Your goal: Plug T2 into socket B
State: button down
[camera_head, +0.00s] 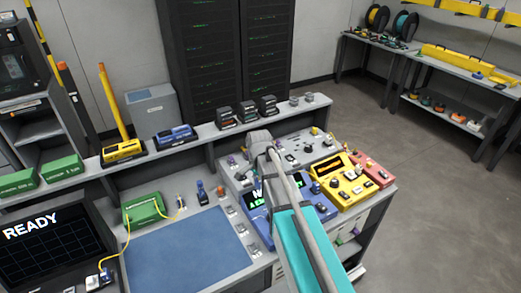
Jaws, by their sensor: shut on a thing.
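My arm reaches in from the lower right over the bench, with its grey joint above the instruments at the back. My gripper is hidden behind the arm, so its jaws and anything in them do not show. I cannot pick out T2 by any label. I cannot make out the letter of socket B either. A blue instrument (319,208) with a lit green display stands beside the arm, partly covered by it. A grey instrument (296,156) with knobs is behind it. A yellow instrument (345,190) and a red one (371,170) are to the right.
A blue mat (187,255) lies clear on the bench. A green box (145,208) with a yellow cable is at its back left. A monitor (45,245) reading READY stands at the left. A raised shelf (200,139) carries several devices. Open floor lies to the right.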

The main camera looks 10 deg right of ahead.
jog(key=shift+d, duration=0.1)
jog(key=w+d+r+m+p, duration=0.1)
jog(key=w+m, duration=0.1)
jog(key=w, duration=0.5)
jog(key=w+d+r+m+p, duration=0.1)
jog(key=w+r+p, duration=0.1)
jog(key=w, duration=0.4)
jog(key=shift+w+d+r+m, duration=0.15)
jog(key=shift+w+r+m, duration=0.1)
jog(key=shift+w+m, duration=0.15)
jog(key=shift+f, duration=0.2)
jog(key=shift+f+b, duration=2.85)
jog(key=shift+f, duration=0.1)
jog(key=shift+f+b, duration=0.55)
jog(key=shift+c, duration=1.5)
grip_release()
jog(key=shift+r, duration=0.1)
